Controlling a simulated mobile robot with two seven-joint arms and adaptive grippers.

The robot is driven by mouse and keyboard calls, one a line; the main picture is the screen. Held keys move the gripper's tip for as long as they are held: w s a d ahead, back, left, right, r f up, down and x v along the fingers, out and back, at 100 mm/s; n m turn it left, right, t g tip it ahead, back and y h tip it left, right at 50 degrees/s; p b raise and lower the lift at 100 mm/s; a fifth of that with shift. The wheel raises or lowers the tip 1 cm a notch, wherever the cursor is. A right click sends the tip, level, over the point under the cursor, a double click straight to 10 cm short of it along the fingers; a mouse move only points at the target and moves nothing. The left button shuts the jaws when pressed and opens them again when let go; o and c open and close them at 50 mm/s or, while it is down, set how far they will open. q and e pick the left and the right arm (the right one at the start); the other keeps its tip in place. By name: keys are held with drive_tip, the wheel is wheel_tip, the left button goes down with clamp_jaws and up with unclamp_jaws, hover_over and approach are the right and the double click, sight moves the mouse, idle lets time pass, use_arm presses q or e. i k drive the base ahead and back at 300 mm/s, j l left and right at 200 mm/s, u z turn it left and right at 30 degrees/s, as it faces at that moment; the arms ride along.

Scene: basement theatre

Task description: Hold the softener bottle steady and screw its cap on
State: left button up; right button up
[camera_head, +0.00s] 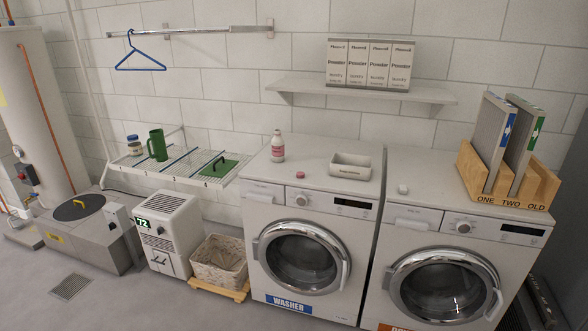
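The softener bottle (277,149) is small, white and pink-labelled. It stands upright on top of the washer (319,159), towards the back left. A small pink-red cap (300,175) lies on the washer top, in front and to the right of the bottle, apart from it. Whether the bottle's top is bare is too small to tell for sure. Neither of my grippers shows in the head view.
A wooden rack (549,188) holds panels at right. A wire shelf (186,163) adjoins left. A wall shelf (362,92) with powder boxes hangs above.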

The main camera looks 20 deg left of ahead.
sight(277, 141)
drive_tip(key=i+j+z, duration=0.4)
drive_tip(key=i+j, duration=1)
